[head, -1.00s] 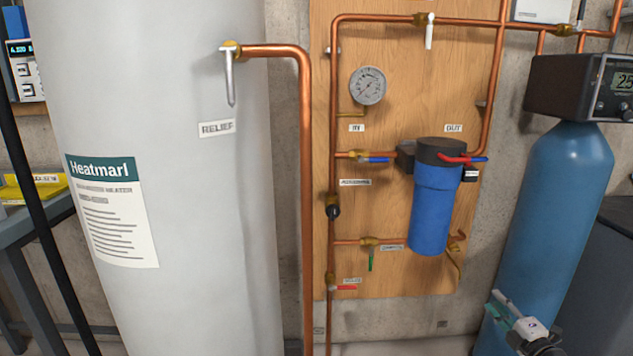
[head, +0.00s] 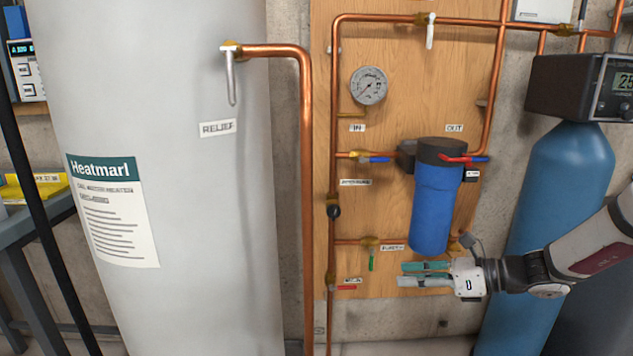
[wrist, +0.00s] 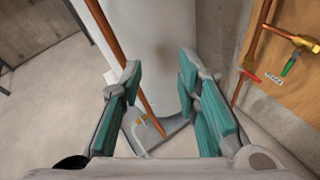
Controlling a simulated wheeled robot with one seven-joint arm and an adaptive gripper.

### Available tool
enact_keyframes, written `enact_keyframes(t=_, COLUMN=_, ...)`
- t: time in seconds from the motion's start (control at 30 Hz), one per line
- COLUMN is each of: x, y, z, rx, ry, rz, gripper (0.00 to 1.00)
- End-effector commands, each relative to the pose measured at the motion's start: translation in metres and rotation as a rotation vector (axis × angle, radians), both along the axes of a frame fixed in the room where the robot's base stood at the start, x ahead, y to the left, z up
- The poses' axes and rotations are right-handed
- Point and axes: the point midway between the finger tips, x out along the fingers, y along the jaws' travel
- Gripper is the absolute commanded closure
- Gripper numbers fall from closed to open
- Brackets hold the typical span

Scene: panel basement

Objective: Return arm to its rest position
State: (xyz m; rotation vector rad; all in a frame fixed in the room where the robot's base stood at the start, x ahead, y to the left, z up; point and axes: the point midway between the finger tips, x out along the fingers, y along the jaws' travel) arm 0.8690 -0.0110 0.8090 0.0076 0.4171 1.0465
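My gripper (head: 425,274) is at the lower right in the head view, in front of the lower edge of the wooden panel (head: 385,110). Its fingers point left, below the blue filter housing (head: 433,210). In the wrist view my gripper (wrist: 160,110) shows two teal-padded fingers spread apart with nothing between them. Beyond them are the tall grey tank (wrist: 160,40) and a copper pipe (wrist: 112,45). My arm enters from the right edge of the head view, in front of the blue cylinder (head: 565,170).
The red-handled valve (head: 347,287) and green-handled valve (head: 371,262) are left of my fingers. The pressure gauge (head: 369,86) is higher on the panel. A grey bench (head: 30,233) stands at the far left. Bare floor shows at left in the wrist view.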

Motion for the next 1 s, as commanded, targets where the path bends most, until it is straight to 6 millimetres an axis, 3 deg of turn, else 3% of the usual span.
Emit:
enact_keyframes(t=0.03, x=-0.014, y=0.016, z=0.01, rx=-0.074, ry=-0.041, rz=0.082, gripper=0.7)
enact_keyframes(t=0.2, x=-0.069, y=0.053, z=0.033, rx=-0.297, ry=-0.177, rz=0.357, gripper=0.7)
enact_keyframes(t=0.47, x=-0.159, y=0.082, z=0.062, rx=-0.594, ry=-0.382, rz=0.77, gripper=0.7)
enact_keyframes(t=0.73, x=-0.251, y=0.08, z=0.085, rx=-0.853, ry=-0.584, rz=1.174, gripper=0.7)
enact_keyframes(t=1.0, x=-0.332, y=0.054, z=0.099, rx=-1.064, ry=-0.766, rz=1.54, gripper=0.7)
